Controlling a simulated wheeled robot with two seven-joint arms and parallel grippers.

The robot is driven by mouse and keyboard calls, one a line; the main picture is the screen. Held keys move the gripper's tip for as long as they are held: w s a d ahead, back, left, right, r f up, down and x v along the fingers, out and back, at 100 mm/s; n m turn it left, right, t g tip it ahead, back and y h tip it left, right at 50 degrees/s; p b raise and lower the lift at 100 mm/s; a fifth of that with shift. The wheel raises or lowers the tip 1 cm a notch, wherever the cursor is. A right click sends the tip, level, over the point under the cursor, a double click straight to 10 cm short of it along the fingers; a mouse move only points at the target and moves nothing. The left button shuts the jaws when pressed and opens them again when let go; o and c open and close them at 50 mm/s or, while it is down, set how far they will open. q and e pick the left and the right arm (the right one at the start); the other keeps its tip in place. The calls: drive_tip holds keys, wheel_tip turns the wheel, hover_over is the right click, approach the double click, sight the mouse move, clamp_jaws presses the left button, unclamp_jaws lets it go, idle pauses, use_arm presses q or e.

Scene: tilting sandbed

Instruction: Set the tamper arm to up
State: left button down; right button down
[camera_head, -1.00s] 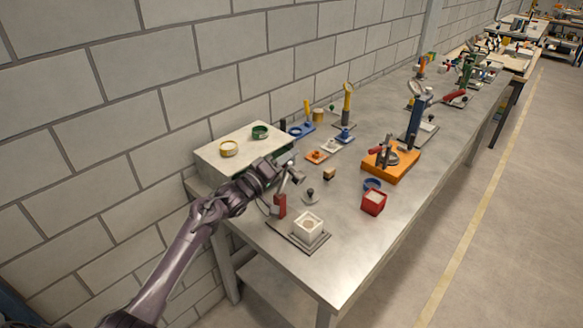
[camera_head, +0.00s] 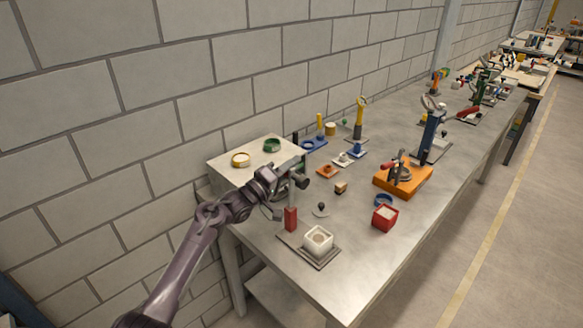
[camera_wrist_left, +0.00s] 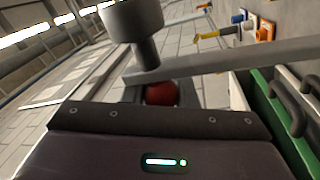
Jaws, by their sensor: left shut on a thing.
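The tamper stands at the near left of the bench, with a red post (camera_head: 291,218) on a grey base plate (camera_head: 323,258). A white square cup (camera_head: 318,240) sits on the plate. My left gripper (camera_head: 286,178) is shut on the tamper arm. The left wrist view shows the grey bar (camera_wrist_left: 240,62) and round foot (camera_wrist_left: 134,18) close up; the fingertips are hidden there. My right gripper is out of view.
A pale box (camera_head: 226,167) with yellow and green rings stands behind my gripper. Bare bench lies along the front edge.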

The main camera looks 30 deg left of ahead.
use_arm(q)
drive_tip(key=c, duration=1.3)
unclamp_jaws()
drive_tip(key=shift+a, duration=0.2)
drive_tip(key=shift+c, duration=0.2)
drive_tip(key=shift+o, duration=0.8)
drive_tip(key=shift+f, duration=0.1)
drive_tip(key=b+v, duration=0.2)
drive_tip(key=v, duration=0.5)
drive_tip(key=shift+s+a, duration=0.15)
drive_tip(key=shift+s, duration=0.2)
drive_tip(key=shift+f, duration=0.15)
